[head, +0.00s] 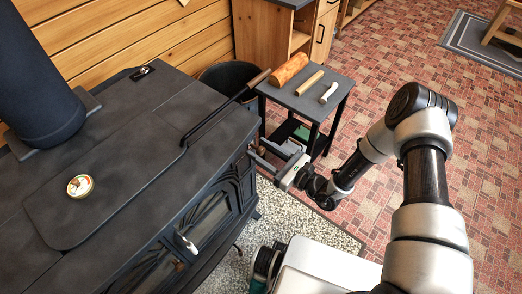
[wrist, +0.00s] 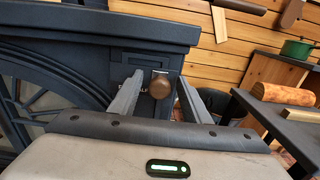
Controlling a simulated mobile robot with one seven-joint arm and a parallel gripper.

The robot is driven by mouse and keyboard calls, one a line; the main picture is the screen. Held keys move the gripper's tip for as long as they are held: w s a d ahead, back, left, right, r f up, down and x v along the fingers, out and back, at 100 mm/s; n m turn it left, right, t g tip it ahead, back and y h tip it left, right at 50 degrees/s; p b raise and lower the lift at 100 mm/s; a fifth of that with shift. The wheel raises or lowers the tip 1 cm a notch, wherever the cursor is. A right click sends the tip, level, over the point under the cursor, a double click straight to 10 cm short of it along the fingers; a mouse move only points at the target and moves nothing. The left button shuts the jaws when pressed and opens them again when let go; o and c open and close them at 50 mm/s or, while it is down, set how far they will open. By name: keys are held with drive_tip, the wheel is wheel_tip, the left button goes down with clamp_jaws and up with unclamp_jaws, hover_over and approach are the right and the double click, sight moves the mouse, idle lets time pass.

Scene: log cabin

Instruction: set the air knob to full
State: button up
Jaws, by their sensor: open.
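The air knob (wrist: 160,84) is a round brown knob on a dark plate at the right end of the black stove's front (wrist: 60,75). In the wrist view it appears between the two fingers of my gripper (wrist: 159,92), with a gap on each side. My gripper is open and holds nothing. Some pale lettering shows left of the knob, partly hidden by the left finger. In the head view my gripper (head: 270,161) is at the stove's near right corner, and the knob cannot be made out there. How far the fingertips reach past the knob is unclear.
A small black side table (head: 309,98) with a log and two smaller items stands just beyond my gripper. A dark bucket (head: 222,76) is behind the stove corner. A rail runs along the stove top's edge. A round tin (head: 80,186) lies on the stove.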

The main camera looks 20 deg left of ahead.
drive_tip(key=shift+a, duration=0.1)
clamp_jaws()
drive_tip(key=s+a+p, duration=0.1)
drive_tip(key=s, duration=0.5)
drive_tip(key=shift+s+a, duration=0.15)
drive_tip(key=shift+a, duration=0.25)
unclamp_jaws()
drive_tip(key=p+v, duration=0.1)
drive_tip(key=v, duration=1.6)
drive_tip(key=shift+d+p, duration=0.25)
drive_tip(key=shift+p, duration=0.1)
